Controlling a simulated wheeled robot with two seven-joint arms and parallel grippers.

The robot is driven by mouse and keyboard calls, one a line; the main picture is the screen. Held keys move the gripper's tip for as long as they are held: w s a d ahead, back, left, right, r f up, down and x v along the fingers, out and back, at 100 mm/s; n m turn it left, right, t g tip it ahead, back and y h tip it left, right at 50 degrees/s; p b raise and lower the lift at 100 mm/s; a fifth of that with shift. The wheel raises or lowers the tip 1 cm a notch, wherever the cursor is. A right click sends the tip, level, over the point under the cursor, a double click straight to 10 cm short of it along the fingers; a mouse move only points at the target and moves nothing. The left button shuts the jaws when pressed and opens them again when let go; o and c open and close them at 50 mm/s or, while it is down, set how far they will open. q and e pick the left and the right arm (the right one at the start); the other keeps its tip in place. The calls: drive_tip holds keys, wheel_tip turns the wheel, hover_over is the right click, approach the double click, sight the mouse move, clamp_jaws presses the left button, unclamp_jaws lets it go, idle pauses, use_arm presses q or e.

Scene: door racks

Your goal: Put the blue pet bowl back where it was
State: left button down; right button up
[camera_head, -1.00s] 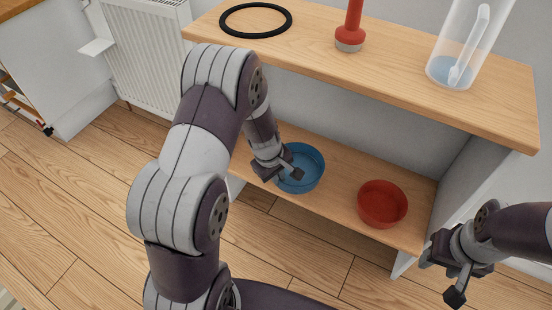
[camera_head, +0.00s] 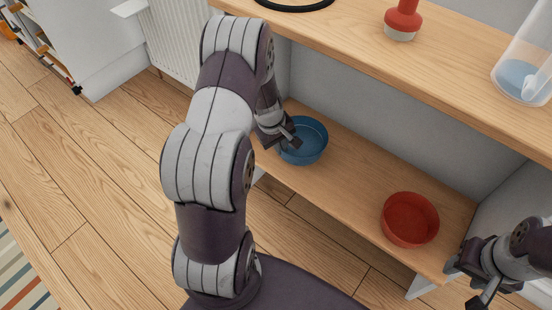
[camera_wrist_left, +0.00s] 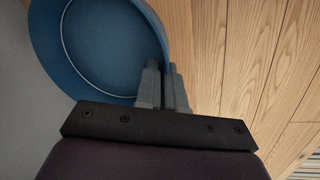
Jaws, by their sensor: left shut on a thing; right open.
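The blue pet bowl (camera_head: 312,147) is at the left part of the lower wooden shelf, upright. I cannot tell whether it rests on the shelf or hangs just above it. My left gripper (camera_head: 288,138) is shut on its near left rim. In the left wrist view the blue bowl (camera_wrist_left: 105,45) fills the upper left, and the left gripper's fingers (camera_wrist_left: 165,75) pinch its wall. My right gripper (camera_head: 472,282) is open and empty, low at the right, in front of the shelf's right end.
A red bowl (camera_head: 409,220) sits on the lower shelf (camera_head: 350,185) at the right. The upper board (camera_head: 375,65) overhangs it, holding a black ring (camera_head: 295,5), a red-handled tool (camera_head: 402,20) and a clear jug (camera_head: 525,75). A radiator (camera_head: 175,40) stands left.

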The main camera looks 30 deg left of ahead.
use_arm(q)
drive_tip(key=shift+a+f, duration=0.65)
drive_tip(key=shift+a, duration=0.25)
drive_tip(key=b+x, duration=0.3)
drive_tip(key=x, duration=0.1)
drive_tip(key=shift+s+a, duration=0.15)
drive_tip(key=shift+s, duration=0.3)
drive_tip(key=shift+r, duration=0.15)
drive_tip(key=c, duration=1.2)
unclamp_jaws()
drive_tip(key=shift+c, duration=0.2)
use_arm(e)
wheel_tip(320, 180, down, 4)
drive_tip(key=shift+r, duration=0.15)
